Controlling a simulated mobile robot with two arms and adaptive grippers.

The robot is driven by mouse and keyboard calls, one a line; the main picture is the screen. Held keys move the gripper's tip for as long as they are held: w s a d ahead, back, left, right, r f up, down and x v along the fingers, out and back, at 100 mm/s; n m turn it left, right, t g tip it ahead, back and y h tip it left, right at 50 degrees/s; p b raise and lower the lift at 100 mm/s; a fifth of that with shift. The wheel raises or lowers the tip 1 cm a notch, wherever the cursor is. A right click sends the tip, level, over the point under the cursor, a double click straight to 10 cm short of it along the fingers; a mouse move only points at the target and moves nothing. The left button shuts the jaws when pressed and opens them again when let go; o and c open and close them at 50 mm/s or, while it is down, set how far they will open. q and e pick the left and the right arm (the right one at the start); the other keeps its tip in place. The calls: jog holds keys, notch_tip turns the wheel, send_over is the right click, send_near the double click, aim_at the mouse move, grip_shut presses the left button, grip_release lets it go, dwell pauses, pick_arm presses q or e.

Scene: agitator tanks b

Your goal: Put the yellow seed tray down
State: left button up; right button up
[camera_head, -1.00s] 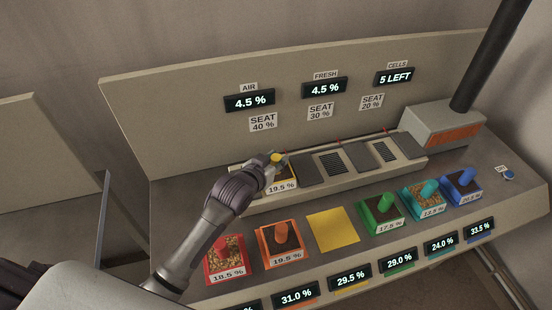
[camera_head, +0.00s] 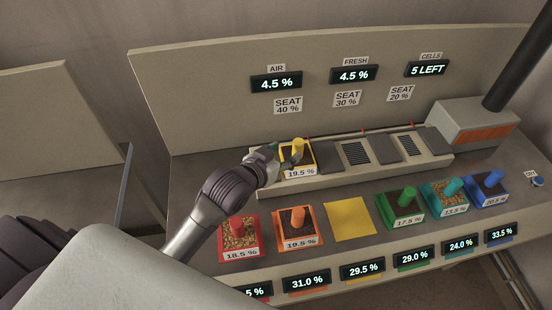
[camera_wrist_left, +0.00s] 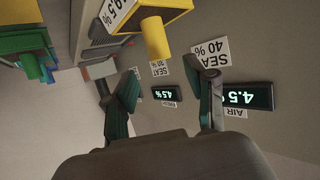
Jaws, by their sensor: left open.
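The yellow seed tray (camera_head: 299,158) sits upright on the left end of the raised ledge, labelled 19.5 %, with dark soil and a yellow knob. My left gripper (camera_head: 276,156) is just left of the tray and apart from the knob, open and empty. In the left wrist view the yellow tray (camera_wrist_left: 160,10) with its knob is at the top, beyond the spread fingertips of my left gripper (camera_wrist_left: 168,78). A bare yellow square (camera_head: 349,218) lies on the counter between the orange and green trays. My right gripper is not in view.
Red (camera_head: 239,239), orange (camera_head: 297,228), green (camera_head: 402,209), teal (camera_head: 443,197) and blue (camera_head: 488,188) trays line the counter front. The ledge holds vent grilles (camera_head: 355,153) right of the yellow tray. A panel with displays (camera_head: 276,83) stands behind. A grey box (camera_head: 474,125) stands at right.

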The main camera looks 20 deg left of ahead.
pick_arm(q)
jog(key=shift+v, duration=1.95)
